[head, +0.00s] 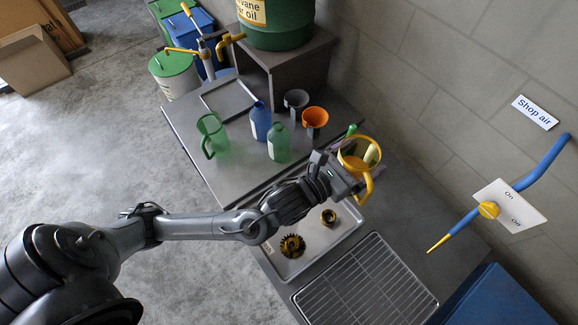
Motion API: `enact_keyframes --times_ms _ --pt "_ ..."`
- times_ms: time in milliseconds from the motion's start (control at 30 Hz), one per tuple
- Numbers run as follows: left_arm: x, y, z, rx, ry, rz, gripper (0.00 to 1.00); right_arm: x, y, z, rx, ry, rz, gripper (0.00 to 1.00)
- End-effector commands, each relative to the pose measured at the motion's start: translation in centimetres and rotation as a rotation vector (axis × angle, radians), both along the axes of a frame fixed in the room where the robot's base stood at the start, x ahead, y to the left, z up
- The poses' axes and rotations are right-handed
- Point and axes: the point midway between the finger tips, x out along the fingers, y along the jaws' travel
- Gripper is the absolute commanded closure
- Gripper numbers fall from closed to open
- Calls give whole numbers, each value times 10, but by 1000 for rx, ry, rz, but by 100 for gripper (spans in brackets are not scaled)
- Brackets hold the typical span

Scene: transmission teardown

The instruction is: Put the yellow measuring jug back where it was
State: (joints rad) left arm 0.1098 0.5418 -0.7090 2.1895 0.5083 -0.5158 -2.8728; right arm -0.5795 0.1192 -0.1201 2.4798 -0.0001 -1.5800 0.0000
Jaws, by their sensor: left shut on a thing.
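The yellow measuring jug (349,150) is at the far end of my left arm, above the back of the workbench (212,155). It looks translucent with a yellow rim and handle and is tilted in the picture. My left gripper (349,176) is shut on the jug. Where exactly the fingers grip is hard to make out. What is directly beneath the jug is partly hidden by the jug and the gripper. My right gripper does not show.
A green jug (210,133), blue bottle (261,122), green bottle (278,143), grey cup (296,101) and orange cup (315,120) stand left of the gripper. A tray (290,270) holds gears (292,246). A wire rack (365,290) lies right of it. The wall is close behind.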

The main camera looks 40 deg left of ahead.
Motion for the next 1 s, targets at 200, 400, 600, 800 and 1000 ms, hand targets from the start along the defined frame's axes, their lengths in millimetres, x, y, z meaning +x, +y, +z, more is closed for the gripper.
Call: enact_keyframes --times_ms 200,400,600,800,1000 --pt "-35 82 -54 3 8 172 65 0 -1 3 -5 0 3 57" --pt "-76 147 -85 6 8 303 65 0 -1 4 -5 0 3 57" --pt "-111 192 -99 6 5 386 65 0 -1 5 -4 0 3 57" --pt "-131 215 -104 5 1 425 65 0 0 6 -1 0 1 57" --pt "-133 240 -116 10 0 436 65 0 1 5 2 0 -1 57"
